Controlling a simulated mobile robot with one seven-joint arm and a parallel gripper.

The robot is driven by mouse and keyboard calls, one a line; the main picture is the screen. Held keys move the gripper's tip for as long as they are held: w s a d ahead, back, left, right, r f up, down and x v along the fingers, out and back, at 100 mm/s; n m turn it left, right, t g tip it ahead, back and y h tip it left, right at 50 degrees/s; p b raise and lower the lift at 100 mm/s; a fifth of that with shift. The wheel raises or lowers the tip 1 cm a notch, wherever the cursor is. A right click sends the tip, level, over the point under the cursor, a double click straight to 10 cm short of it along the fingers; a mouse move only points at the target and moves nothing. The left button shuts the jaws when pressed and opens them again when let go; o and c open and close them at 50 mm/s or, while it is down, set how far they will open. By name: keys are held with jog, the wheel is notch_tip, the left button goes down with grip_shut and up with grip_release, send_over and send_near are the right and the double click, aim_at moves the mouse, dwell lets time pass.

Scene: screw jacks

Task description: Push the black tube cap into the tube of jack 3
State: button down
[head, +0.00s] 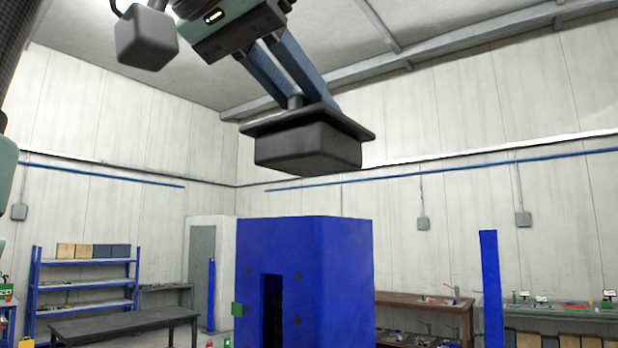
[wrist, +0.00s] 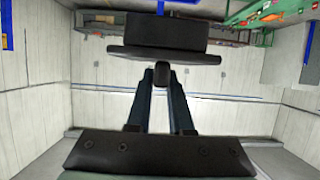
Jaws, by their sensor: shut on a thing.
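The black tube cap (head: 308,150) is a square flange with a blocky plug hanging below it. My gripper (head: 302,98) is shut on the small knob on top of the cap and holds it high in the air. In the wrist view the cap (wrist: 160,35) is beyond my fingertips (wrist: 162,78), slightly tilted in the picture. A large blue upright body (head: 340,275) with a dark slot in its front stands lower in the head view, apart from the cap. I cannot tell which jack it belongs to, and its top opening is not visible.
A blue post (head: 490,290) stands to the right. Workbenches with small items (head: 420,302) line the right wall. A blue shelf (head: 85,261) and a dark table (head: 125,324) are at the left. The air around the cap looks clear.

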aim_at(292, 163)
jog(key=shift+s+a+f, duration=0.1)
jog(key=shift+a+f, duration=0.05)
jog(key=shift+f, duration=0.25)
jog(key=shift+s+a+f, duration=0.1)
jog(key=shift+f, duration=0.3)
jog(key=shift+w+d+f, duration=0.1)
jog(key=shift+d+f, duration=0.15)
jog(key=shift+f, duration=0.6)
jog(key=shift+a, duration=0.15)
jog(key=shift+f+b, duration=1.6)
jog(key=shift+f, duration=0.4)
jog(key=c, duration=0.7)
grip_release()
jog(key=shift+r, duration=0.1)
jog(key=shift+c, duration=0.2)
jog(key=shift+r+p, duration=0.1)
jog(key=shift+p, duration=0.2)
